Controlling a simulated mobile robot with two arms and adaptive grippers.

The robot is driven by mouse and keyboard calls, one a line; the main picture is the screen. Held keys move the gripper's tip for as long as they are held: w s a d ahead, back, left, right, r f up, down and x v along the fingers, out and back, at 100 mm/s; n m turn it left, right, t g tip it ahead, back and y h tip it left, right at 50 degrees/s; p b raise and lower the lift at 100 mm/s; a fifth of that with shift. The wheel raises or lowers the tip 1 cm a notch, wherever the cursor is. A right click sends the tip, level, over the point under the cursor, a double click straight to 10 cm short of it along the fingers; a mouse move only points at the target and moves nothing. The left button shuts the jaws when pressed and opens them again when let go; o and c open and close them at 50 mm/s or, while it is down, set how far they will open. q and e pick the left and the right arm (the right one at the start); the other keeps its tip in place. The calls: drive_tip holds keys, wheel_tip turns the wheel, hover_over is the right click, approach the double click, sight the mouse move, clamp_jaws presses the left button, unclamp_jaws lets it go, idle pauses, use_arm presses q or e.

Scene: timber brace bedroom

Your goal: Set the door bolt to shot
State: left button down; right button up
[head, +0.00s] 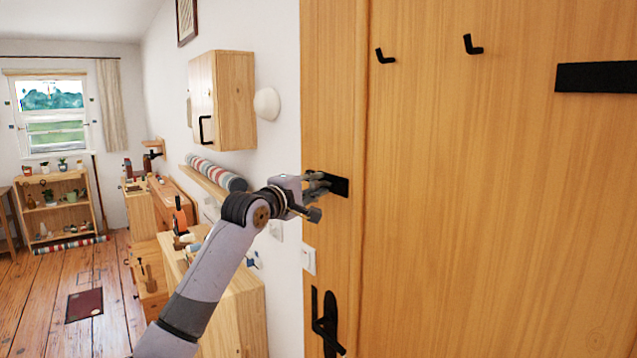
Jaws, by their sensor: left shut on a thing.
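The door bolt (340,185) is a black fitting on the left part of the wooden door (480,220), above the door handle. My left gripper (318,192) is at the bolt's left end, shut on it. The fingers cover much of that end, so how far the bolt reaches across the door's edge cannot be told. My right gripper is not in view.
A black door handle (325,325) sits below the bolt, and a white switch (308,260) is beside the frame. Black hooks (473,45) stick out higher on the door. A wall cabinet (235,100) and a wooden dresser (235,310) stand left of the door.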

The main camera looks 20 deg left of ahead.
use_arm(q)
drive_tip(key=shift+w+a+f, duration=0.1)
drive_tip(key=shift+w+a, duration=0.15)
drive_tip(key=shift+a, duration=0.1)
drive_tip(key=shift+d, duration=0.1)
drive_tip(key=shift+s+d, duration=0.15)
drive_tip(key=c, duration=1.9)
unclamp_jaws()
drive_tip(key=shift+r, duration=0.2)
drive_tip(key=o, duration=0.3)
drive_tip(key=shift+a+f, duration=0.15)
drive_tip(key=shift+a, duration=0.1)
drive_tip(key=shift+o, duration=0.8)
drive_tip(key=shift+d, duration=0.1)
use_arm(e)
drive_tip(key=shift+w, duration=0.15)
use_arm(q)
drive_tip(key=shift+d, duration=0.1)
